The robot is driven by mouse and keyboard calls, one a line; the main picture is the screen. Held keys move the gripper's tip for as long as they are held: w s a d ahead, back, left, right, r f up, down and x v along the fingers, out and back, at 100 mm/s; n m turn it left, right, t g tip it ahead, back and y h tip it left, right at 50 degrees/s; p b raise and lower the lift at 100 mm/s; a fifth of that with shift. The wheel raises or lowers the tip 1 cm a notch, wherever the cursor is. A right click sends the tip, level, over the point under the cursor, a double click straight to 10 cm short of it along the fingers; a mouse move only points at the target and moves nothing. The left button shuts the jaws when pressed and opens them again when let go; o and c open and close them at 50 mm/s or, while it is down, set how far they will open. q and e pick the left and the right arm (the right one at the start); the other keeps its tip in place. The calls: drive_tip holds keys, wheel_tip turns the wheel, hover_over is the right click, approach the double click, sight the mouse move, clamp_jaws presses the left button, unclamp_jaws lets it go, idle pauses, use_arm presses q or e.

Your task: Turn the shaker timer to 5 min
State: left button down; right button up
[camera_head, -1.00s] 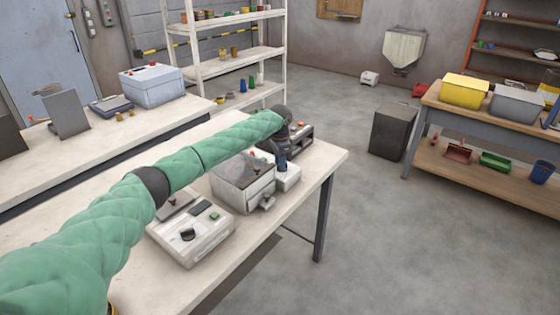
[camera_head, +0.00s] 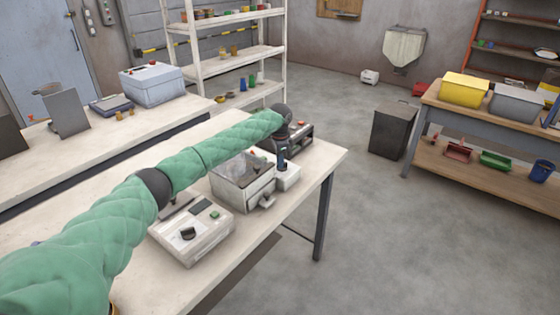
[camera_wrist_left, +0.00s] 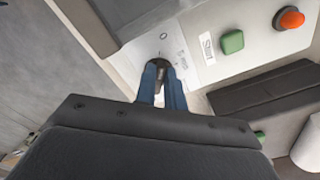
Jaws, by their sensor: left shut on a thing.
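In the left wrist view, the blue fingers (camera_wrist_left: 162,84) are shut on a dark round knob (camera_wrist_left: 160,66) on a pale panel (camera_wrist_left: 178,42) with small printed marks. The fingers cover much of the knob, so I cannot read its setting. A green button (camera_wrist_left: 232,41) and an orange-red button (camera_wrist_left: 291,18) lie to the right in that view. My right gripper is not in view.
A grey box-shaped machine (camera_head: 243,180) stands close left of the white unit. A dark-fronted machine (camera_head: 297,140) stands behind it.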

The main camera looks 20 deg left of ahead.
use_arm(q)
drive_tip(key=m, duration=0.3)
drive_tip(key=shift+w+m, duration=0.15)
drive_tip(key=shift+m, duration=0.15)
drive_tip(key=m, duration=0.4)
drive_tip(key=shift+w, duration=0.2)
drive_tip(key=shift+m, duration=1)
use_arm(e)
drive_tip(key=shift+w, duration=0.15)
use_arm(q)
drive_tip(key=shift+m, duration=0.3)
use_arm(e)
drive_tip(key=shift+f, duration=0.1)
use_arm(q)
drive_tip(key=c, duration=1.5)
unclamp_jaws()
drive_tip(key=shift+w, duration=0.1)
drive_tip(key=shift+r, duration=0.1)
drive_tip(key=shift+r, duration=0.25)
drive_tip(key=shift+r+b, duration=1.4)
drive_tip(key=shift+r, duration=2.2)
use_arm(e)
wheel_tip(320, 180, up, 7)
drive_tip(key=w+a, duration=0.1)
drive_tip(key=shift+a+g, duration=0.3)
